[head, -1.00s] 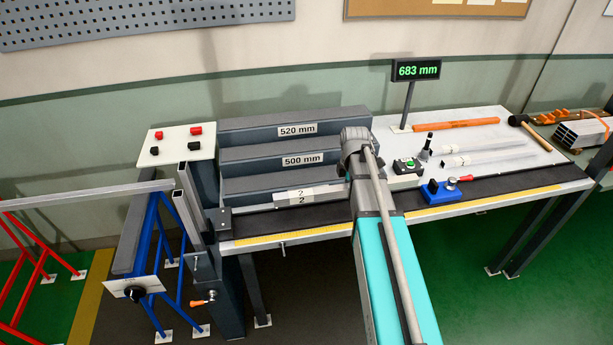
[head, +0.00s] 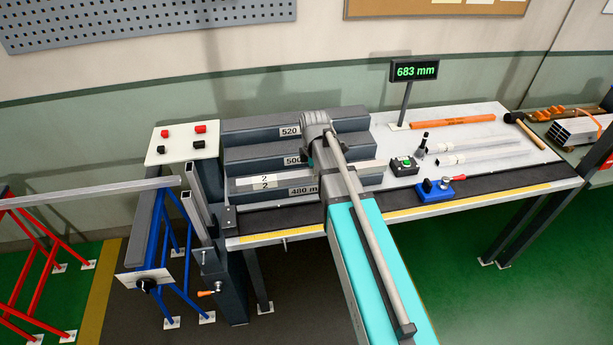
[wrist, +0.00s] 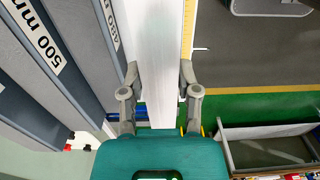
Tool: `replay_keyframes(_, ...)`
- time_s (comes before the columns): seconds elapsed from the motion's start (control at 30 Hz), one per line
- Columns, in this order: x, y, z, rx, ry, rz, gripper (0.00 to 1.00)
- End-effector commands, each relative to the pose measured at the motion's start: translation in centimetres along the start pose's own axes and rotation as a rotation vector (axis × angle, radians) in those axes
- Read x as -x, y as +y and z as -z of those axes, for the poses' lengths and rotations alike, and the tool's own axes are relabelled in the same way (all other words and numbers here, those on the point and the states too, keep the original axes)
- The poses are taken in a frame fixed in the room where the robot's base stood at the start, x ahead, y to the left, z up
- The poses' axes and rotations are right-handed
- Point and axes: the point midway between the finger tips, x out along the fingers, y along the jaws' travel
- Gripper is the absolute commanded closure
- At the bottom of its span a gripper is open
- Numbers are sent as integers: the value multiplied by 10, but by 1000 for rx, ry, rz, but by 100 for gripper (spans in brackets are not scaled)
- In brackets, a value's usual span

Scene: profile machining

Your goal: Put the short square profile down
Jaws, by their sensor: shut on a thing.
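The short square profile (head: 240,185) is a pale metal bar with a white label marked 2. In the head view it lies lengthwise in front of the 500 mm step and above the 480 mm lettering. I cannot tell whether it touches the step below. My gripper (wrist: 158,88) is shut on the profile (wrist: 155,50), one finger on each side. In the head view my arm hides the fingers and the middle of the profile; its right end shows beyond the arm.
Stepped dark blocks carry the labels 520, 500 and 480 mm (head: 303,190). A yellow ruler strip (head: 440,207) runs along the bench front. A blue clamp-like tool (head: 435,190) and a green-button box (head: 404,165) stand right of my arm. A display (head: 414,71) reads 683 mm.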

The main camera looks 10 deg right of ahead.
Motion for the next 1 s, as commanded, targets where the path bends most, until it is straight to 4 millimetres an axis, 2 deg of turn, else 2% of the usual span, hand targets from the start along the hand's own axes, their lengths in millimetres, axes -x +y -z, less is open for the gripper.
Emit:
replay_keyframes(0.27,-4,8,-1,0,0,0,100)
replay_keyframes(0.47,-17,34,-2,-1,0,0,100)
replay_keyframes(0.83,-46,98,-4,-1,0,0,100)
replay_keyframes(1.0,-64,108,-5,-1,0,0,100)
